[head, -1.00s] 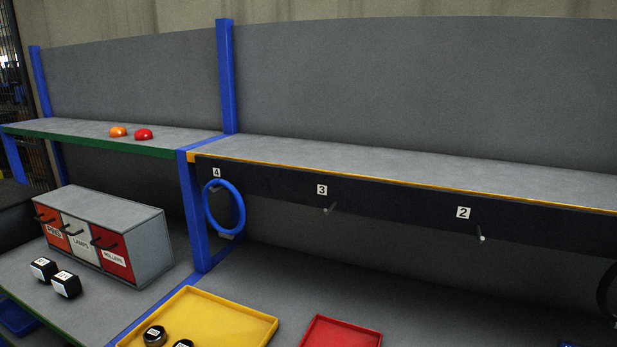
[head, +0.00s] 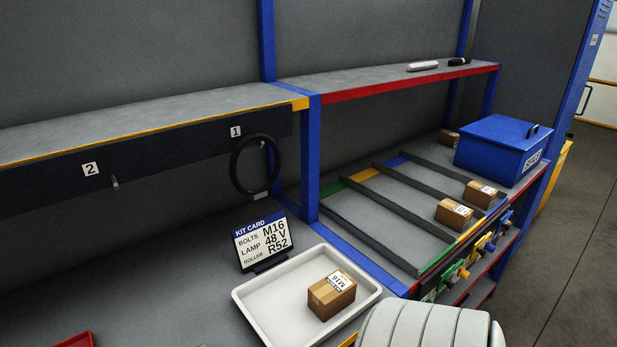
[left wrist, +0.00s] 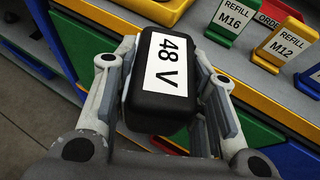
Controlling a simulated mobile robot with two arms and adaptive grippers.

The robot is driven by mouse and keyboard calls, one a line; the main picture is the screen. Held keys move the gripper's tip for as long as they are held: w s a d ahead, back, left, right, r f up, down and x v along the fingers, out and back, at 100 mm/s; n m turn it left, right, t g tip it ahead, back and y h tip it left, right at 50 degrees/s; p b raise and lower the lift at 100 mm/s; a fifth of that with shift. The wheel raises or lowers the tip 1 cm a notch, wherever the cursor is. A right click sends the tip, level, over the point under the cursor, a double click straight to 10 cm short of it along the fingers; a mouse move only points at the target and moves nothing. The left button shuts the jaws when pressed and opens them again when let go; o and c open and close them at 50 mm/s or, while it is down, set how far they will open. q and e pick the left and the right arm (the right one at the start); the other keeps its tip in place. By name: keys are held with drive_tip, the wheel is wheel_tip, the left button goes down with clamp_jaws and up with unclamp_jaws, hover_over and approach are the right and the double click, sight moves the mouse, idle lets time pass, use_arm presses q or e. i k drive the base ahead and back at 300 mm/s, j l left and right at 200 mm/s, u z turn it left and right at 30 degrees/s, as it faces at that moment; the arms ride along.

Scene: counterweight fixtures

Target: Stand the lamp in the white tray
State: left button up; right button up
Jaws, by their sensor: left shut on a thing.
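The lamp (left wrist: 162,110) is a black block with a white label reading 48 V, seen close up in the left wrist view. My left gripper (left wrist: 166,62) is shut on it, with a finger on either side. The white tray (head: 270,306) stands on the bench in the lower middle of the head view. A brown carton labelled M16 (head: 331,297) sits in its right part, and its left part is bare. Neither the lamp nor my left gripper shows in the head view. My right gripper is in neither view.
A kit card (head: 262,240) stands behind the tray, listing M16, 48 V and R52. A black ring (head: 234,172) hangs at hook 1 above. Dividers and cartons (head: 453,214) lie to the right, beside a blue box (head: 497,148). The wrist view shows refill signs (left wrist: 232,18).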

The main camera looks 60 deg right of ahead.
sight(314, 276)
drive_tip(key=k+l, duration=0.15)
drive_tip(key=l, duration=0.25)
drive_tip(key=k+l+z, duration=0.15)
drive_tip(key=l, duration=0.25)
drive_tip(key=k+l, duration=0.15)
drive_tip(key=l, duration=0.25)
drive_tip(key=k+l+z, duration=0.15)
drive_tip(key=l, duration=0.25)
